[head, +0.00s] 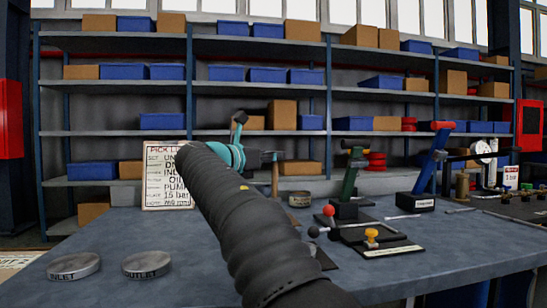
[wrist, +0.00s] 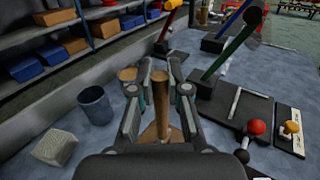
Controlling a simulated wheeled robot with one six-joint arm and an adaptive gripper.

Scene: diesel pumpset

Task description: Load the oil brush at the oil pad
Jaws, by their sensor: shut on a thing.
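My gripper (wrist: 160,82) is shut on a brown wooden handle (wrist: 161,108), which I take to be the oil brush. In the wrist view the handle stands between the two fingers and a paler, wider part shows below it. In the head view the brown handle (head: 275,178) hangs about upright below my gripper (head: 274,156), over the bench. Its lower end is hard to make out. A low round tin (head: 300,199) stands just right of it and may be the oil pad; I cannot tell for sure.
A blue-grey cup (wrist: 95,103) and a pale block (wrist: 55,147) stand left of my gripper. A green lever (head: 350,178), a blue lever (head: 431,160) and a red-knobbed lever (head: 329,211) stand to the right. Two round plates (head: 147,264) lie at front left, with bare bench around.

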